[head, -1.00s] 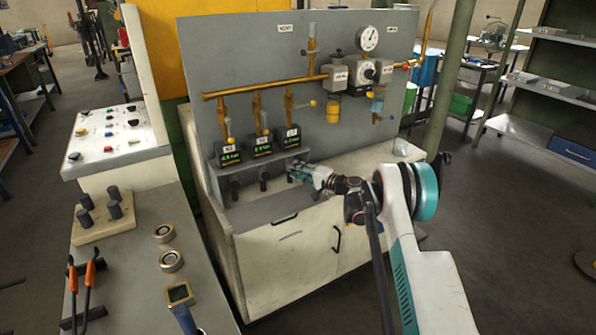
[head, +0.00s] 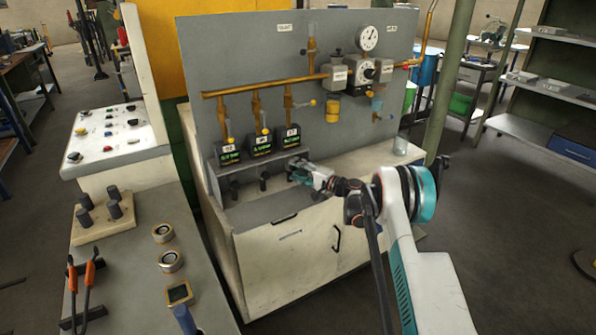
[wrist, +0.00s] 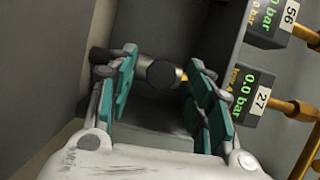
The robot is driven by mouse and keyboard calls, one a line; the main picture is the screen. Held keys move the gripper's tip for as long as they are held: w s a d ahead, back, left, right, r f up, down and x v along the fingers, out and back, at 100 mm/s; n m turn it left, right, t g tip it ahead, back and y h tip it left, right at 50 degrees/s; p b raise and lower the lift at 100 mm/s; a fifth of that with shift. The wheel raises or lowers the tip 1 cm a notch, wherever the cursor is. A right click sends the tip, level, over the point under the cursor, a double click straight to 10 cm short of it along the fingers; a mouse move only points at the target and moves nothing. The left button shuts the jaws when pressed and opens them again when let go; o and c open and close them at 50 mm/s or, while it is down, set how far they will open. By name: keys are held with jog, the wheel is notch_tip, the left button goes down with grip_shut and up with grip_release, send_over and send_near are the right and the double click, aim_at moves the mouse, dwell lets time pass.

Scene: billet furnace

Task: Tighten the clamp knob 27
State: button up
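In the wrist view a dark grey round knob (wrist: 161,73) shows between the teal finger pads of my gripper (wrist: 165,88). The fingers are spread, with visible gaps beside the knob; I cannot tell if either pad touches it. A screen labelled 27 (wrist: 246,92), reading 0.0 bar, is right of the right finger. A black rounded end (wrist: 100,56) shows behind the left finger; I cannot tell what it belongs to. In the head view my gripper (head: 297,172) is at the right end of the knob row, below the right screen (head: 287,137), and hides the knob there.
Two more dark knobs, left (head: 233,189) and middle (head: 264,182), stand beside my gripper. A grey back panel (head: 235,60) with brass pipes rises behind.

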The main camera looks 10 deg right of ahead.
jog(key=v, duration=1.2)
dwell(0.3)
jog(key=s+a+r+n+g+h, duration=0.25)
jog(key=s+a+r, duration=0.35)
jog(key=s+r, duration=0.4)
jog(key=s+a+r+n+g+h, duration=0.25)
jog(key=s+a+r, duration=0.45)
jog(key=r, duration=0.4)
jog(key=s+d+f+n+h, duration=0.1)
jog(key=s+d+n+h, duration=0.1)
jog(key=s, duration=1.5)
jog(key=s+d+f+n+g+h, duration=0.1)
jog(key=s+h, duration=0.3)
jog(key=s, duration=1.2)
jog(key=shift+s+d+n, duration=0.4)
jog(key=shift+d+n, duration=0.25)
jog(key=shift+n, duration=0.05)
